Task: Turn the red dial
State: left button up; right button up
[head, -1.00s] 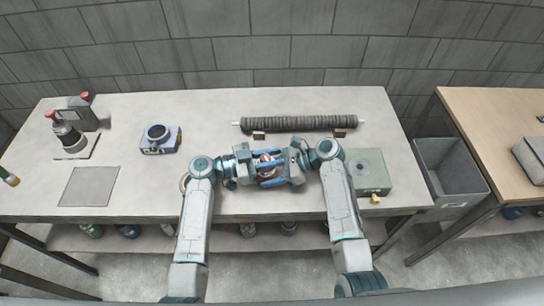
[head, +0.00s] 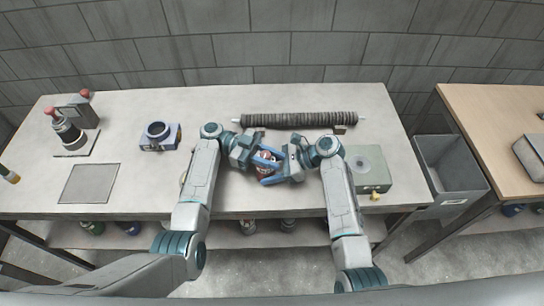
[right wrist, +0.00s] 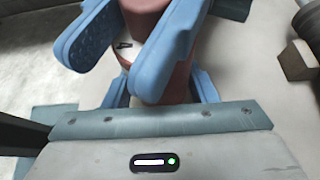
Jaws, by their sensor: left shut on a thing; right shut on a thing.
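In the right wrist view, red parts of the dial (right wrist: 182,82) and a white band with a black mark show between blue fingers (right wrist: 130,40). The dial's underside and the exact finger contacts are hidden.
A dark ribbed mesh tube (head: 300,119) lies behind the grippers. A blue device with a round ring (head: 160,137) stands left. A grey bin (head: 450,170) stands between the tables.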

pick_arm(q)
jog(key=shift+s+f+m+g, duration=0.1)
jog(key=shift+m+g, duration=0.2)
jog(key=shift+g, duration=0.2)
jog(key=o, duration=1)
notch_tip(320, 180, up, 10)
